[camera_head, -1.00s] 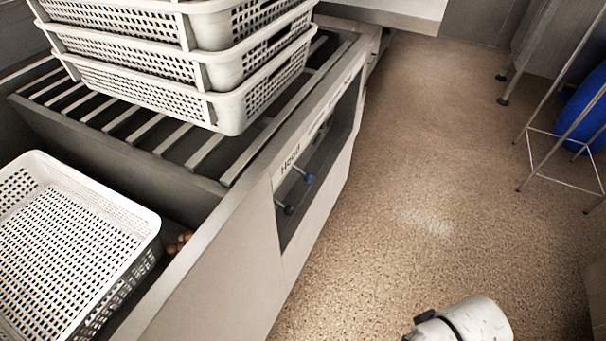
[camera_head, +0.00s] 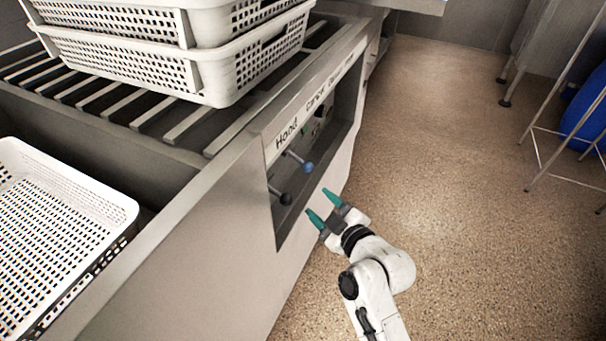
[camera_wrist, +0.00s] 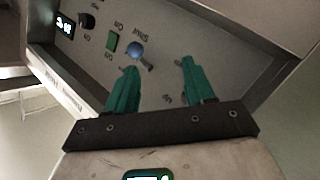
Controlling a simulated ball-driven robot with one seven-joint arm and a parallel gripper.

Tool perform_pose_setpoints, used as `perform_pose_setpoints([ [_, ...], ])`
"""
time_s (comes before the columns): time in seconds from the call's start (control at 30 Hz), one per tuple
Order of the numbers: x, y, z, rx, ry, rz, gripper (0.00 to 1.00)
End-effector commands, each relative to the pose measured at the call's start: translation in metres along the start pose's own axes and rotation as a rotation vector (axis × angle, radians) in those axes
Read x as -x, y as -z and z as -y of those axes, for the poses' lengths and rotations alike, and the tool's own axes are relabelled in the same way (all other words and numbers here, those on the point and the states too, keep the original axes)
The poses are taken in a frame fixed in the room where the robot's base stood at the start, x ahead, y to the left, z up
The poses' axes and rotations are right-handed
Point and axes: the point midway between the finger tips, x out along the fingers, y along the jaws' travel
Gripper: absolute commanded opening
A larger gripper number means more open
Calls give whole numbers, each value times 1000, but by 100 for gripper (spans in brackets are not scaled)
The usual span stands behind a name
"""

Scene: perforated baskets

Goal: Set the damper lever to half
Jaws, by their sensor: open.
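A lever with a blue ball knob (camera_head: 307,167) sticks out of the recessed control panel in the front of the counter. In the wrist view, the blue knob (camera_wrist: 135,49) is just beyond the tip of the left finger, beside a "Shut" label. A second lever with a dark knob (camera_head: 285,198) is under the "Hood" label in the head view; I cannot make it out in the wrist view. My gripper (camera_head: 319,203) has green fingers, open and empty, pointing at the recess. In the wrist view, my gripper (camera_wrist: 160,65) faces the panel, apart from the blue knob in the head view.
In the wrist view the panel also has a green button (camera_wrist: 112,42), a black rotary knob (camera_wrist: 87,20) and a lit display (camera_wrist: 64,26). The recess edges surround the controls. White perforated baskets (camera_head: 150,65) stand stacked on the slatted counter.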

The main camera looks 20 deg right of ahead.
Motion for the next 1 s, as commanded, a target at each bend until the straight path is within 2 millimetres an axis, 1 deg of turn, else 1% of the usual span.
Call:
perform_pose_setpoints([
  [0.03, -9, -3, -7, 41, -49, -31, 53],
  [0.13, -17, 1, -21, 105, -122, -74, 53],
  [0.3, -24, 5, -30, 143, -166, -97, 53],
  [0.47, -38, 8, -33, 146, -164, -96, 53],
  [0.7, -71, 13, -37, 146, -161, -97, 53],
  [1.0, -104, 15, -41, 143, -162, -98, 53],
])
